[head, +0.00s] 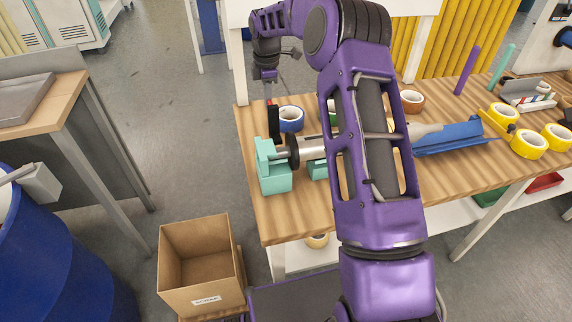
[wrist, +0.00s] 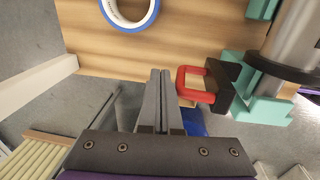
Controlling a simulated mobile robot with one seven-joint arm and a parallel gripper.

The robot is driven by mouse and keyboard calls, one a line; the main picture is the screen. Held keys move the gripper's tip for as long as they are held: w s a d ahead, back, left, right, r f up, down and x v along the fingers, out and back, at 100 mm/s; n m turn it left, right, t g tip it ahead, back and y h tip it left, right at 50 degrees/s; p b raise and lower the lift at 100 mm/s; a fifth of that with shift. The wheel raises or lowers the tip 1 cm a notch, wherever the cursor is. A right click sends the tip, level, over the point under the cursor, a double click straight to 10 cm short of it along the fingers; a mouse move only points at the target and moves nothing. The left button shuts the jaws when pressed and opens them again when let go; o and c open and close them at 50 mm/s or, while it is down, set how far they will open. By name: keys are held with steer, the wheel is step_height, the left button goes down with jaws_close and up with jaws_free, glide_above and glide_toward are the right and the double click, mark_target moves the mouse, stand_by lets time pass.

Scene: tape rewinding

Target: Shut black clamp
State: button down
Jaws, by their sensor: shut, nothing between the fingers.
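The black clamp (head: 273,122) stands upright beside the left teal stand (head: 274,172) at the table's left end, with red at its top. In the wrist view the black clamp (wrist: 222,84) shows a red loop handle (wrist: 190,84) pointing towards my fingers, and it sits against a teal bracket. My gripper (head: 265,76) is above the back left corner of the table. In the wrist view my gripper's fingers (wrist: 160,74) are together and empty, just left of the red handle and apart from it in the picture.
A blue-rimmed white tape roll (head: 291,119) lies right of the clamp; it also shows in the wrist view (wrist: 128,12). A metal spindle (head: 311,147) rests on the teal stands. Yellow tape rolls (head: 528,143) lie at the right. A cardboard box (head: 203,264) stands on the floor.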

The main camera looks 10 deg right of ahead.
mark_target(273, 106)
steer(key=shift+s+r, duration=0.65)
steer(key=shift+s, duration=0.5)
steer(key=shift+s+r, duration=0.7)
steer(key=shift+s, duration=0.45)
steer(key=shift+s+r, duration=0.65)
steer(key=shift+s, duration=0.5)
steer(key=s+f+b, duration=0.2)
steer(key=s+b, duration=0.2)
steer(key=s, duration=0.8)
steer(key=shift+s, duration=0.25)
steer(key=shift+r, duration=0.15)
step_height(273, 106, up, 8)
steer(key=p, duration=0.7)
steer(key=shift+r, duration=0.2)
steer(key=shift+w, duration=0.15)
